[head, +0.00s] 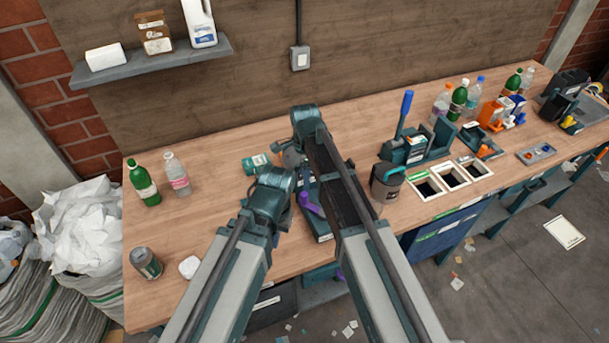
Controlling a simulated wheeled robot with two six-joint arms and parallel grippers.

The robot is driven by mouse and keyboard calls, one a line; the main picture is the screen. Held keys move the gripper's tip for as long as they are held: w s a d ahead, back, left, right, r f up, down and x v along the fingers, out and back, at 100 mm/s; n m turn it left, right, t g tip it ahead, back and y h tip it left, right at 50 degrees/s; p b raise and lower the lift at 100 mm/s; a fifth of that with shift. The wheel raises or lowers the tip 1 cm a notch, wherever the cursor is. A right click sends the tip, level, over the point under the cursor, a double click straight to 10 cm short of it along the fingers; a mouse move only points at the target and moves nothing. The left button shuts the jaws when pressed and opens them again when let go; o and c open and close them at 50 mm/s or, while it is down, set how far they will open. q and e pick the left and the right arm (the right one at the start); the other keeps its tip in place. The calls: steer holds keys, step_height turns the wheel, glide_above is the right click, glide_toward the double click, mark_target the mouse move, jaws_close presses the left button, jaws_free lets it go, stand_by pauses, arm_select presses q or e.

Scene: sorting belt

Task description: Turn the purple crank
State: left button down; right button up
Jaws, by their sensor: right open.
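The purple crank (311,205) shows between my two arms near the front of the wooden table. It is attached to a dark teal base (322,228), which my arms partly cover. My right gripper (290,156) is open, behind the crank and close to the elbow of my right arm. Its fingers are small and partly covered, and I see nothing held in it. My left arm bends just left of the crank. Its gripper is hidden behind the arm links.
A teal can (257,164) lies left of my right gripper. The table's left middle is mostly free.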

step_height(320, 180, up, 4)
steer(key=p, duration=0.3)
steer(key=shift+r, duration=0.15)
steer(key=s+d+n, duration=1.4)
steer(key=s+n, duration=0.3)
steer(key=s+a+f+n+b, duration=0.1)
steer(key=s+a+f+b, duration=0.1)
steer(key=a, duration=0.3)
steer(key=s+a+f+n+h+b, duration=0.1)
steer(key=s+a+f+n+b, duration=0.1)
steer(key=a+f+b, duration=0.3)
steer(key=shift+s+a+f, duration=0.15)
steer(key=shift+s+a, duration=0.3)
